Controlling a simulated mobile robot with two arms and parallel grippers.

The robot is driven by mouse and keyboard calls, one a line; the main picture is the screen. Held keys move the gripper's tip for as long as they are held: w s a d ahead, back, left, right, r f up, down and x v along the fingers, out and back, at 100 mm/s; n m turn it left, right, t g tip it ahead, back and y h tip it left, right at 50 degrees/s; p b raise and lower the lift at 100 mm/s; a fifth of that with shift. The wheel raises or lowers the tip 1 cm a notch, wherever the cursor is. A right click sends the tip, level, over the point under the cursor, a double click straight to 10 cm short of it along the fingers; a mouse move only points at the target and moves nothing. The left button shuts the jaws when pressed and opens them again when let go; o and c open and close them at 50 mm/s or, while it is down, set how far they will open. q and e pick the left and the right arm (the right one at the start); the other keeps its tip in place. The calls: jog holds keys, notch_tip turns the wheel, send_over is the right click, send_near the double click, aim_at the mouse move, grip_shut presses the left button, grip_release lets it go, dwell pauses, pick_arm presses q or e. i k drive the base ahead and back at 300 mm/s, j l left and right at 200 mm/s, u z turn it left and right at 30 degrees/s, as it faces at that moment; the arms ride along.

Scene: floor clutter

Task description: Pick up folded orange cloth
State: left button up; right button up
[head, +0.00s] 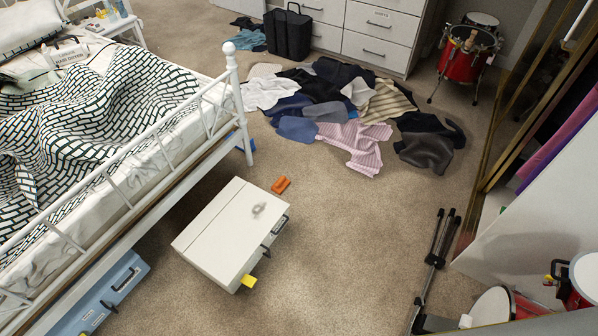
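A small folded orange item (281,185), which looks like the orange cloth, lies on the carpet in the middle of the room. It sits just beyond the top right corner of a white box-like cabinet and is apart from it. It is small in the view, so its folds are hard to make out. Neither of my grippers is in the head view.
The white cabinet (222,222) lies on the carpet, with a yellow piece (249,281) at its near edge. A clothes pile (355,147) lies beyond. The bed (120,179) is left; a black stand (438,245) is right. Carpet right of the cloth is clear.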

aim_at(279, 185)
jog(key=i+l+z, duration=0.1)
jog(key=i+z, duration=0.4)
jog(key=i+j+z, duration=0.15)
jog(key=i+z, duration=0.3)
jog(key=i, duration=0.2)
jog(key=i+l+u, duration=0.1)
jog(key=i+u, duration=0.2)
jog(key=i+l+u, duration=0.3)
jog(key=i+j, duration=0.1)
